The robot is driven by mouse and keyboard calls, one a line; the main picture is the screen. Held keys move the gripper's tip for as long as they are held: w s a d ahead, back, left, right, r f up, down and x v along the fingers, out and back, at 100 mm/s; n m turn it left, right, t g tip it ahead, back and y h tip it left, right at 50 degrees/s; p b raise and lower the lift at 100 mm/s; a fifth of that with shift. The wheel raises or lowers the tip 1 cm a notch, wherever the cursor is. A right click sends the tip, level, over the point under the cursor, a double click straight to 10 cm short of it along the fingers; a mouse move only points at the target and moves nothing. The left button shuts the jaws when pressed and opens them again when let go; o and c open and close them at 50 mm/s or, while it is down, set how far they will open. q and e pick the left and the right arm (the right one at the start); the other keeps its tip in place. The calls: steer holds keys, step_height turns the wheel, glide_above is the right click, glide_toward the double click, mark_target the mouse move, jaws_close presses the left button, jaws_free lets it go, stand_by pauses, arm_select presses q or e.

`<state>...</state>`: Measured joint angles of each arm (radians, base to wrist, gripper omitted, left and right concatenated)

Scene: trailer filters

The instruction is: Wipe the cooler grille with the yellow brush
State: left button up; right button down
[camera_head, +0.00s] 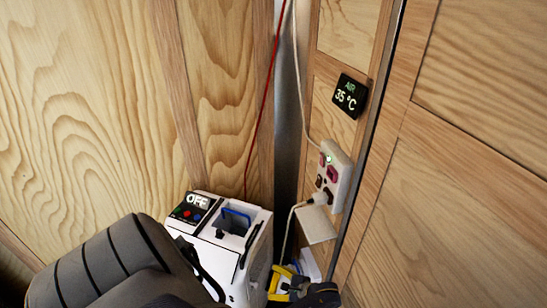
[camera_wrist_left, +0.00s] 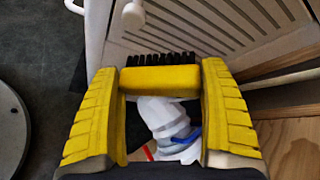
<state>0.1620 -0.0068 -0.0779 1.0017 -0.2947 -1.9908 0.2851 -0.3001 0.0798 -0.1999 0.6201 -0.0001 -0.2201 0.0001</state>
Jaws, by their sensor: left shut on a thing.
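The white cooler (camera_head: 228,247) stands in the corner, its display reading OFF. Its slatted grille (camera_wrist_left: 225,28) fills the top of the left wrist view; the grille face is hidden in the head view. My left gripper (camera_wrist_left: 160,88) is shut on the yellow brush (camera_wrist_left: 160,80), held crosswise between its yellow fingers. The black bristles (camera_wrist_left: 158,59) face the grille and lie at its lower part; I cannot tell whether they touch it. In the head view my left gripper (camera_head: 283,283) is low beside the cooler's right side, partly cut off. My right gripper is out of view.
A socket strip (camera_head: 334,178) with a plugged-in white cable is on the right wooden wall, below an air display (camera_head: 349,95) reading 35 °C. A red cord (camera_head: 264,108) hangs behind the cooler. A white bottle-like object (camera_wrist_left: 165,118) shows beneath the brush. Wooden walls close in tightly.

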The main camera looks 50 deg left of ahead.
arm_select(q)
steer(key=shift+d, duration=0.1)
steer(key=shift+w+d, duration=0.35)
steer(key=shift+d, duration=0.25)
steer(key=shift+w+d, duration=0.3)
steer(key=shift+d, duration=0.3)
